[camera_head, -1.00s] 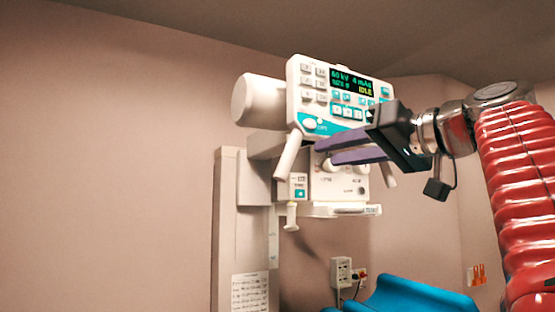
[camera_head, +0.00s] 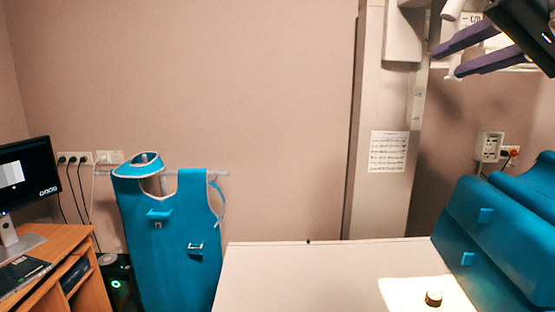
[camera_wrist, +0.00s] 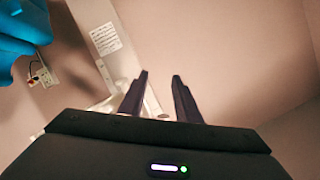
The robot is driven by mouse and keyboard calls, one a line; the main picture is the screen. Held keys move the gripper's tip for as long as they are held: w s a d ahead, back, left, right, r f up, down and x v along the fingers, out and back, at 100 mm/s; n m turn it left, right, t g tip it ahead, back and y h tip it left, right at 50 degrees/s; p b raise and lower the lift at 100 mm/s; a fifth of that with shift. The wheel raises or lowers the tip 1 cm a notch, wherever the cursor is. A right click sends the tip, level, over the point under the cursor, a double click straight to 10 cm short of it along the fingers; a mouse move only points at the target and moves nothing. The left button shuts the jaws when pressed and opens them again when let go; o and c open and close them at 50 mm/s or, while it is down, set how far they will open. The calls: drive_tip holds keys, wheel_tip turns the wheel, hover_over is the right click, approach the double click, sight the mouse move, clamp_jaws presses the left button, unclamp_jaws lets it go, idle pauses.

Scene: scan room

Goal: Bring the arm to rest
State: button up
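My gripper (camera_head: 475,49) shows at the upper right of the head view, raised in front of the X-ray machine. Its two purple fingers point left, apart and with nothing between them. In the wrist view my gripper (camera_wrist: 160,82) has both dark fingers spread, with a gap between the tips and the wall behind. Most of my arm is outside the head view. The upper part of the X-ray machine's column (camera_head: 385,120) runs out of the top of the picture.
A pale table (camera_head: 310,275) with a small round object (camera_head: 433,298) stands in front. Blue cushions (camera_head: 500,240) are at its right. A wooden desk (camera_head: 50,250) with a monitor (camera_head: 25,175) is at the left. Wall sockets (camera_head: 490,147) are at the right.

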drive_tip(key=a+f+g, duration=0.3)
drive_tip(key=a+f, duration=0.2)
drive_tip(key=f, duration=0.8)
drive_tip(key=s+a+f+n+g+h, duration=0.1)
drive_tip(key=s+f, duration=0.4)
drive_tip(key=f, duration=0.7)
drive_tip(key=s+a+f+n+g+h, duration=0.1)
drive_tip(key=s+f, duration=0.4)
drive_tip(key=f, duration=0.7)
drive_tip(key=s+a+f+n+g, duration=0.2)
drive_tip(key=s+a+f+g, duration=0.2)
drive_tip(key=f, duration=0.8)
drive_tip(key=shift+s+a+f+h, duration=0.35)
drive_tip(key=shift+s+a+h, duration=0.05)
drive_tip(key=shift+s+a, duration=0.1)
drive_tip(key=shift+c, duration=0.6)
